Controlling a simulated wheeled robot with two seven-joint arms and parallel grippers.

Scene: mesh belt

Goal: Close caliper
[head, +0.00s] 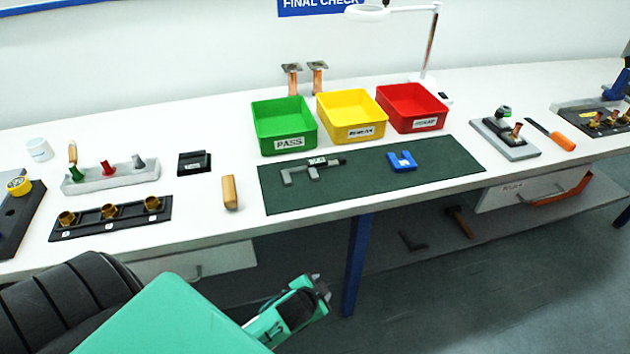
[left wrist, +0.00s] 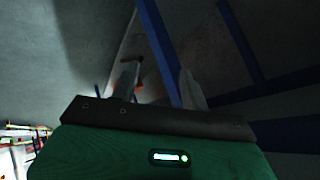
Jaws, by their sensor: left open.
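The caliper (head: 312,170) is grey with a dark display and lies on the dark green mat (head: 350,186). Its jaws point toward the front of the bench, with a gap between them. My left gripper (head: 322,286) is in front of the bench edge, below the tabletop and apart from the caliper. In the left wrist view my left gripper (left wrist: 158,82) has its two fingers spread with nothing between them. The caliper does not show in that view. My right gripper is in neither view.
Green (head: 284,126), yellow (head: 352,117) and red (head: 412,108) bins stand behind the mat. A blue part (head: 402,161) lies on the mat, right of the caliper. A wooden block (head: 229,192) is left of the mat. A blue bench leg (head: 356,262) is near my left gripper.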

